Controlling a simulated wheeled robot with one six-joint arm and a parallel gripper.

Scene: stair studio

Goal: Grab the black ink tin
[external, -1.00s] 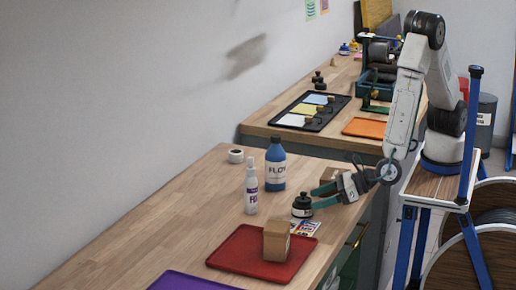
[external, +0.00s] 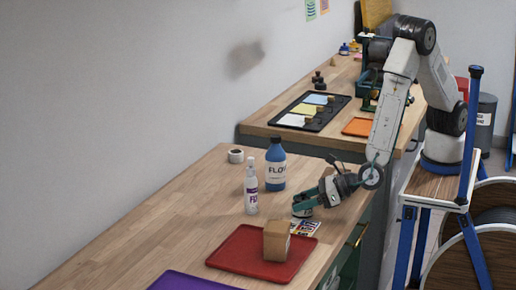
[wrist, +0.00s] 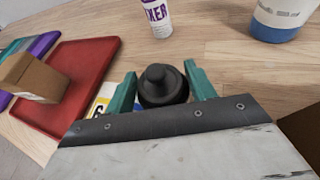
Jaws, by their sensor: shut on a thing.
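The black ink tin (wrist: 163,86) stands between the two green fingers of my gripper (wrist: 160,90) in the wrist view, with its round knobbed lid facing the camera. In the external view, my gripper (external: 303,205) is low over the wooden bench, shut on the tin. There the fingers and wrist hide most of the tin, and only a small part near its base (external: 303,213) shows. The tin appears upright on or just above the bench; I cannot tell which.
A red tray (external: 228,257) with a cardboard box (external: 276,241) is in front. The bench's left side is clear.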

